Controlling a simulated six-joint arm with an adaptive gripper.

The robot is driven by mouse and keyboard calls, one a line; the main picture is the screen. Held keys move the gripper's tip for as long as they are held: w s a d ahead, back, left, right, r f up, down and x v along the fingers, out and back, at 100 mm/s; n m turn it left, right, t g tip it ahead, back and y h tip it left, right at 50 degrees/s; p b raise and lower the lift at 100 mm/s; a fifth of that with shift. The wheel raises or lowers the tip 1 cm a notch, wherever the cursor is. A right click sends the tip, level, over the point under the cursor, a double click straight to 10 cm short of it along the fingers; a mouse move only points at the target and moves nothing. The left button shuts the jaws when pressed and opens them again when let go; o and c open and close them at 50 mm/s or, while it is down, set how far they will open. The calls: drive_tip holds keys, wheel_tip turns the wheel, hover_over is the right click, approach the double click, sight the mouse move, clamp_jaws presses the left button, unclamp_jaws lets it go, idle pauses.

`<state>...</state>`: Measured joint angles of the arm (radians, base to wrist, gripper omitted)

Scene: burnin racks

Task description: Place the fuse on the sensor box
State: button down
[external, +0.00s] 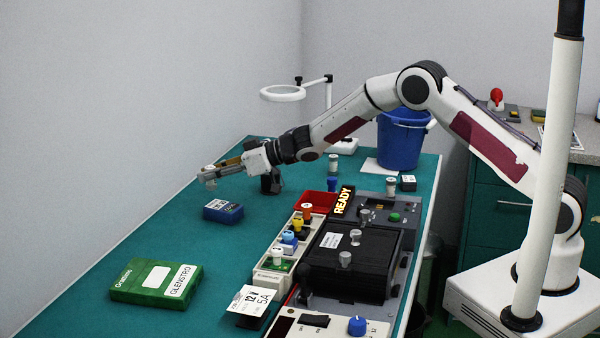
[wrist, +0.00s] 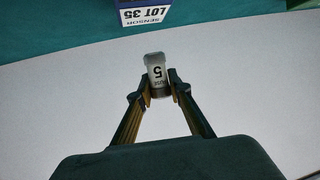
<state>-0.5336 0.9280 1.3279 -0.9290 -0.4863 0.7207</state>
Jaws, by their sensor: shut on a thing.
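In the external view the fuse (external: 209,171) looks small at the gripper's end, held above the far left part of the green bench. The sensor box (external: 222,211) is a small blue box with a white label, lying on the bench nearer the camera than the gripper.
A green box marked "GLENSTRO" (external: 155,284) lies at the front left. A rack with coloured parts (external: 272,277) and a black test unit (external: 352,262) fill the right side. A blue bucket (external: 401,142) and a ring magnifier (external: 283,93) stand behind. The bench around the sensor box is clear.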

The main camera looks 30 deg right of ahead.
sight(212, 184)
drive_tip(key=shift+f, duration=0.25)
drive_tip(key=shift+f, duration=1.8)
drive_tip(key=c, duration=1.8)
unclamp_jaws()
drive_tip(key=shift+f, duration=0.15)
drive_tip(key=shift+c, duration=0.2)
drive_tip(key=shift+r, duration=0.2)
drive_tip(key=v, duration=1.2)
